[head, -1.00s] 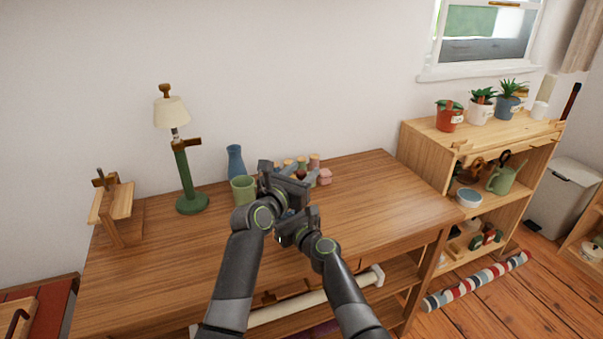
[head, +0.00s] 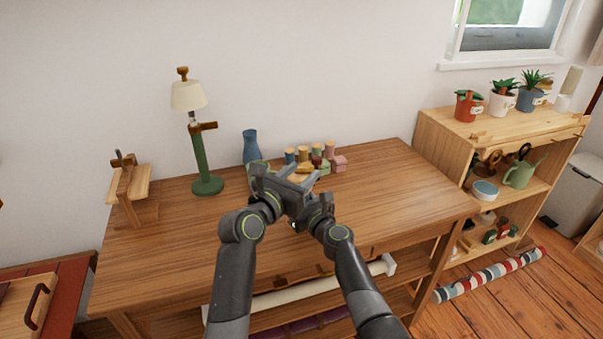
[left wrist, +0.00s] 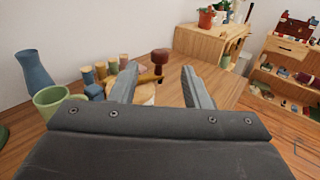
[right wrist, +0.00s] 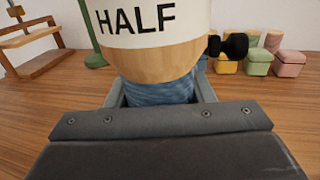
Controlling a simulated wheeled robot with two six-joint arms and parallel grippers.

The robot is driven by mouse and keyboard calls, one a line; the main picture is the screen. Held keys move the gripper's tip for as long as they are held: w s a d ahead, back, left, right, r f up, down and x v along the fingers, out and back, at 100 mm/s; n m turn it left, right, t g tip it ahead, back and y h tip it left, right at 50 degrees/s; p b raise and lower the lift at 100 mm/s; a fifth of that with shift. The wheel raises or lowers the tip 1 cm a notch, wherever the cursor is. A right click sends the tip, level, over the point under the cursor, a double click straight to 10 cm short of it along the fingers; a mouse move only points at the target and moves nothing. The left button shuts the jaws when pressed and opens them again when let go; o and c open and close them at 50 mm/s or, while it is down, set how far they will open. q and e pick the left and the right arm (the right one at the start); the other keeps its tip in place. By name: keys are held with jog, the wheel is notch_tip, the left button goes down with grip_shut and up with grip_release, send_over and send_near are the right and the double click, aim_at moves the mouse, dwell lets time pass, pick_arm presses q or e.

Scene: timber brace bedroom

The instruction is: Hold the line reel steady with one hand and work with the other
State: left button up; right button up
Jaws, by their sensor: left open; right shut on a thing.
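The line reel (right wrist: 155,60) fills the top of the right wrist view: a wooden body with a white band reading "HALF" and blue line wound below. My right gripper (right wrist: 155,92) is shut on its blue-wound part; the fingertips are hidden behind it. A dark knob (right wrist: 235,45) sticks out at the reel's right side. In the left wrist view, a dark red knob (left wrist: 160,58) on a brass-coloured arm shows between the fingers of my open left gripper (left wrist: 159,72). I cannot tell whether they touch it. In the head view my left gripper (head: 306,182) hides most of the reel.
A blue vase (head: 250,148), a green mug (left wrist: 54,99) and several small spools and blocks stand behind on the wooden desk (head: 400,200). A green lamp (head: 200,155) and a small wooden stand (head: 128,190) are at left. The desk's right side is clear.

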pick_arm(q)
jog(key=shift+w+d+r+m, duration=0.2)
jog(key=shift+d+m, duration=0.15)
jog(key=shift+m, duration=0.35)
jog(key=d+m+g, duration=0.1)
jog(key=m, duration=0.2)
jog(key=w+d+r+m+g, duration=0.1)
jog(key=m, duration=0.2)
jog(key=w+d+m+g, duration=0.1)
jog(key=m+g, duration=0.1)
jog(key=m, duration=0.2)
jog(key=shift+w+d+r, duration=0.2)
jog(key=shift+d+r, duration=0.05)
jog(key=shift+d, duration=0.15)
notch_tip(320, 180, up, 6)
jog(key=m+g+y, duration=0.4)
jog(key=m+g, duration=0.1)
jog(key=m, duration=1.2)
send_over(316, 158)
jog(key=s, duration=0.2)
notch_tip(316, 158, up, 5)
jog(key=s+a+m+g+y, duration=0.2)
jog(key=s+a+m+y, duration=0.1)
jog(key=m, duration=0.5)
jog(key=x, duration=1.2)
jog(key=shift+w+f, duration=0.1)
jog(key=shift+f, duration=0.05)
